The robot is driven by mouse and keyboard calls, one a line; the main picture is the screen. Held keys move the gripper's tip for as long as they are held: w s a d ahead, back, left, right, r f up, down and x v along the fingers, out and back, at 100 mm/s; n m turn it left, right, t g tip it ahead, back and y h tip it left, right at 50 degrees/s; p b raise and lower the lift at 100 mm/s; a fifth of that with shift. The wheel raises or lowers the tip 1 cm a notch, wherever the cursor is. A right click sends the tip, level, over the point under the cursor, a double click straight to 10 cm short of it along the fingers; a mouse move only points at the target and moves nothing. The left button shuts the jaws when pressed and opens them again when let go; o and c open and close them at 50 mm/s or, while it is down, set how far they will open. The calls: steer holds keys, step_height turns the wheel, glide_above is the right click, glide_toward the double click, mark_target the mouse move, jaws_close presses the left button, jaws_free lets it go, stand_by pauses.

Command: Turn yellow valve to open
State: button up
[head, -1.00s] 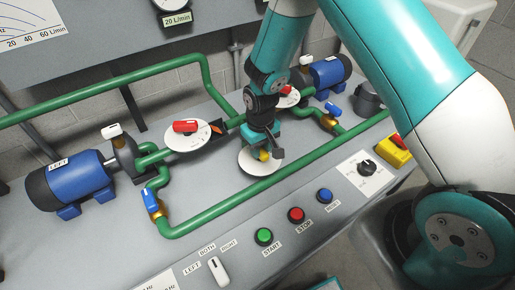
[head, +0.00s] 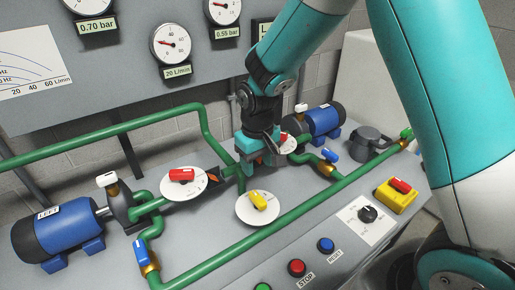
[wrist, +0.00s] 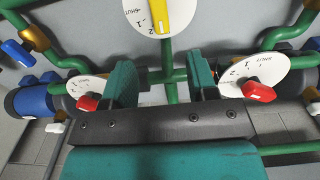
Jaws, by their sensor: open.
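The yellow valve (head: 258,200) is a bar handle on a round white dial (head: 246,216), in the middle of the green pipework. In the wrist view the yellow handle (wrist: 175,14) is at the top edge, partly cut off. Its lower end lies close beside the dial's 2 mark; the SHUT mark is farther left. My gripper (head: 262,158) is behind the yellow valve, apart from it. In the wrist view its two teal fingers (wrist: 163,82) are spread with no handle between them.
A red-handled valve (head: 181,175) stands to the left, and another red valve (head: 284,138) is partly hidden beside my gripper. Green pipes (head: 230,221) run around the dials. Blue valves (head: 141,252), a red stop button (head: 297,267) and a blue reset button (head: 326,245) are nearer the front.

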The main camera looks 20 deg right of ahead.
step_height(320, 180, up, 5)
steer(key=shift+r, duration=0.1)
stand_by(0.5)
